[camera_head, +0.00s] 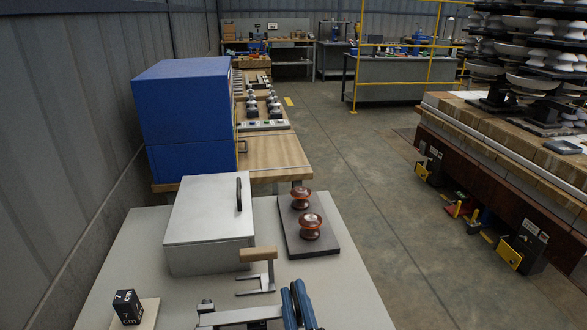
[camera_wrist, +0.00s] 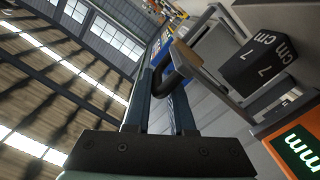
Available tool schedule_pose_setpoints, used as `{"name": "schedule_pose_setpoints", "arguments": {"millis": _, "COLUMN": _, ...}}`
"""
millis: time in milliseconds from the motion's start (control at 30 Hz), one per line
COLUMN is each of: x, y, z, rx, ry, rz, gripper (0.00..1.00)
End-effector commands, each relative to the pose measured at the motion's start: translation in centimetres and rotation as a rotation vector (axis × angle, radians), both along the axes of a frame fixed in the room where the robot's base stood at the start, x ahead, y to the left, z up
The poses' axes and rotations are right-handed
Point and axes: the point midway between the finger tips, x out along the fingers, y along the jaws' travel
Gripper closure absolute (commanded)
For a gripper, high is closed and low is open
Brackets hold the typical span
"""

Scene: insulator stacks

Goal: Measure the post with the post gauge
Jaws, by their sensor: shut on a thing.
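My gripper (camera_head: 298,292) is at the bottom of the head view with its two blue fingers. A grey metal tool (camera_head: 240,317), which I take for the post gauge, runs left from the fingers and is cut by the frame edge. In the wrist view my fingers (camera_wrist: 168,75) are shut about a dark curved part, with grey metal beside it; the exact grip is unclear. A second grey forked tool with a wooden handle (camera_head: 258,254) is just left of the fingertips. Two brown ribbed posts (camera_head: 310,226) (camera_head: 301,198) stand upright on a dark board (camera_head: 322,247), apart from my gripper.
A grey box (camera_head: 208,222) with a black handle stands behind the forked tool. The table's (camera_head: 350,292) right front is clear.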

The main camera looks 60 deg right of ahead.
Motion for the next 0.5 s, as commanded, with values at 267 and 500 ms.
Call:
{"name": "schedule_pose_setpoints", "arguments": {"millis": 267, "x": -0.46, "y": -0.38, "z": -0.12, "rx": -0.001, "ry": 0.008, "rz": -0.013, "gripper": 0.55}}
{"name": "schedule_pose_setpoints", "arguments": {"millis": 500, "x": -0.26, "y": -0.20, "z": -0.08, "rx": -0.001, "ry": 0.005, "rz": -0.007, "gripper": 0.55}}
